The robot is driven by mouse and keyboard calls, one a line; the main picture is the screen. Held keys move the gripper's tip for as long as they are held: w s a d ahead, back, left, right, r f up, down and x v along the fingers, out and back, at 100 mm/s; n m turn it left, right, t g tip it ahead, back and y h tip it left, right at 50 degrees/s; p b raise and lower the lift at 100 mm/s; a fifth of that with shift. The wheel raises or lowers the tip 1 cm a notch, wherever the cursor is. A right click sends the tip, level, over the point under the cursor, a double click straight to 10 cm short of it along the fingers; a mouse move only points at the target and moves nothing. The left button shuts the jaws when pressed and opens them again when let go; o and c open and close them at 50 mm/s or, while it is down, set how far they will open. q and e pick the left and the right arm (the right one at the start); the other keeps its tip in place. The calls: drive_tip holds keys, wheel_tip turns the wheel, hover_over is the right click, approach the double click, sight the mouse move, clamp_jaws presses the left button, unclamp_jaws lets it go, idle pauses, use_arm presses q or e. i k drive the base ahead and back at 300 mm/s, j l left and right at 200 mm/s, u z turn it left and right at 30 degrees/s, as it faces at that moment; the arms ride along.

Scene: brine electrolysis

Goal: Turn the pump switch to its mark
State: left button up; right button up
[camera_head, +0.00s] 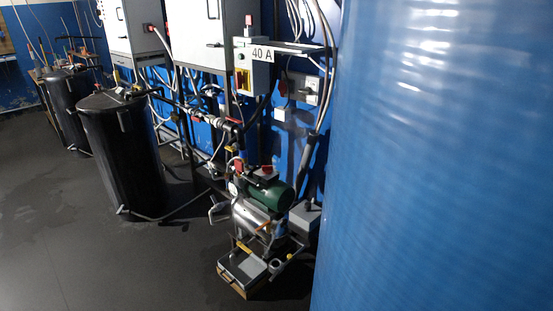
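A pump with a green motor (272,193) and a silver body stands low at the centre right. A red part (267,171) sits on top of the motor, too small to make out. Above the pump, a grey wall box (259,78) has a yellow-edged switch (243,80) on its front. A white "40 A" label (262,54) is beside it. I cannot tell which of these is the pump switch, and no mark for it can be made out. Neither of my grippers is in view.
A large blue tank (440,160) fills the right side. Black lidded barrels (120,160) (68,105) stand at the left. White cabinets (200,35) hang above. The front-left floor is clear.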

sight(267, 169)
drive_tip(key=i+j+z, duration=0.1)
drive_tip(key=z, duration=0.35)
drive_tip(key=i+j+z, duration=0.15)
drive_tip(key=z, duration=0.35)
drive_tip(key=j+z, duration=0.2)
drive_tip(key=z, duration=0.25)
